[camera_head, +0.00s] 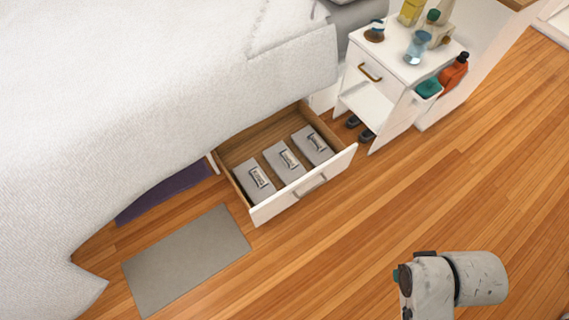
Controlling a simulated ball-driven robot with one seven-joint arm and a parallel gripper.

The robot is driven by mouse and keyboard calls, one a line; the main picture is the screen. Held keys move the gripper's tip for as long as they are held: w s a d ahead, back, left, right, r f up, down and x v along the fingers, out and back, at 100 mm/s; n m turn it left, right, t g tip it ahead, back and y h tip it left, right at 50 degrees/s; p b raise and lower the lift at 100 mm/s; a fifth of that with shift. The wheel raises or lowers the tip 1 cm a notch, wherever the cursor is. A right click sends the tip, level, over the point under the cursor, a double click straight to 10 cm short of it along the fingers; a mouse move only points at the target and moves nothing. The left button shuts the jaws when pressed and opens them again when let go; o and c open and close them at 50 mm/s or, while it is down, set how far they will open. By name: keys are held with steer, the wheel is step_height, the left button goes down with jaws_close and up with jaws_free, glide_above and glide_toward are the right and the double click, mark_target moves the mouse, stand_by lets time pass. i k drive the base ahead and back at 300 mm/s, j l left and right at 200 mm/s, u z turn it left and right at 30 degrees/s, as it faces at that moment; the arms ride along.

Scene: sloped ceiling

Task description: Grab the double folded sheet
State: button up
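Three grey folded sheets lie in a row in an open under-bed drawer (270,212): a left one (246,181), a middle one (275,160) and a right one (304,141). Each bears a pale label on top. The lettering is too small to read, so I cannot tell which is the double sheet. Links of my arm show at the lower right, over the floor and well apart from the drawer. My gripper's fingers are not in view.
The bed (150,90) overhangs the drawer's back and left. A white nightstand (385,102) with bottles on top stands to its right, with dark shoes (361,128) beneath. A grey mat (186,262) lies in front left. The wooden floor (350,225) before the drawer is clear.

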mark_target(283, 162)
steer(key=i+j, duration=0.6)
steer(key=i+j+z, duration=0.1)
steer(key=i+j, duration=0.45)
steer(key=i, duration=0.3)
